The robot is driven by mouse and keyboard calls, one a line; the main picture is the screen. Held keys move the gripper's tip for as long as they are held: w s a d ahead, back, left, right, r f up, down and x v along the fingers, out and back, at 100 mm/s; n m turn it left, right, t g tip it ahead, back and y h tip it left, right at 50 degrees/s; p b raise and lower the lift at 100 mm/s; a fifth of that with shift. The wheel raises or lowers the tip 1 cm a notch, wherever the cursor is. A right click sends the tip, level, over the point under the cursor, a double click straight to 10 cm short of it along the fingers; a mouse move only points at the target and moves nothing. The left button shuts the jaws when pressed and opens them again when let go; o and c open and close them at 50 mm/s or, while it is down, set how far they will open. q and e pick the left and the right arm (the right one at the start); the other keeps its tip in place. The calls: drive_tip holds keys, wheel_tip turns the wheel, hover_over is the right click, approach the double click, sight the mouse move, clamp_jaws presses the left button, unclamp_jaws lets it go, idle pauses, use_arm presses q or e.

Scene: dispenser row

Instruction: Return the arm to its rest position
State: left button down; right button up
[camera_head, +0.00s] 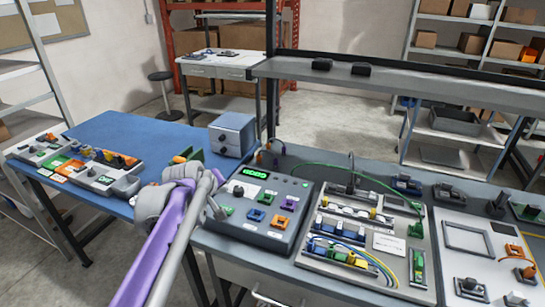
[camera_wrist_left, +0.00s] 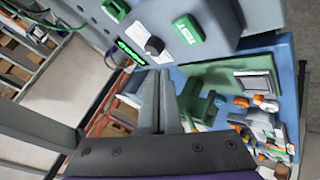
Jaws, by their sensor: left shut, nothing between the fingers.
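My left arm, purple and grey, rises from the bottom of the head view. Its left gripper (camera_head: 216,206) is over the near right edge of the blue table, just left of the grey panel device (camera_head: 262,232) with the green display. The fingers also show in the left wrist view (camera_wrist_left: 162,82), pressed together with nothing between them. In that view the panel's knob and green button lie beyond the fingertips; whether the fingertips touch the panel I cannot tell. My right gripper is in neither view.
A blue table (camera_head: 120,128) on the left holds dispenser-like trays and a grey-blue drawer box (camera_head: 232,135). The grey bench on the right holds a wired board (camera_head: 372,240) and a light panel (camera_head: 478,240). A raised shelf (camera_head: 400,82) runs behind it. Shelving stands further back.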

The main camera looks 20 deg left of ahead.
use_arm(q)
drive_tip(key=s+d+f+m+g+p, duration=0.1)
drive_tip(key=s+d+f+m, duration=0.2)
drive_tip(key=s, duration=0.6)
drive_tip(key=s+d+f+m+g+p, duration=0.1)
drive_tip(key=s+d+f+m, duration=0.3)
drive_tip(key=s, duration=0.5)
drive_tip(key=s+d+f+m+g+h+p, duration=0.1)
drive_tip(key=s+d+f+m, duration=0.2)
drive_tip(key=s+d+f, duration=0.3)
drive_tip(key=s+d, duration=0.1)
drive_tip(key=s, duration=0.2)
drive_tip(key=shift+s+d+f+g, duration=0.3)
drive_tip(key=shift+s+f+g, duration=0.05)
drive_tip(key=shift+s+g, duration=0.05)
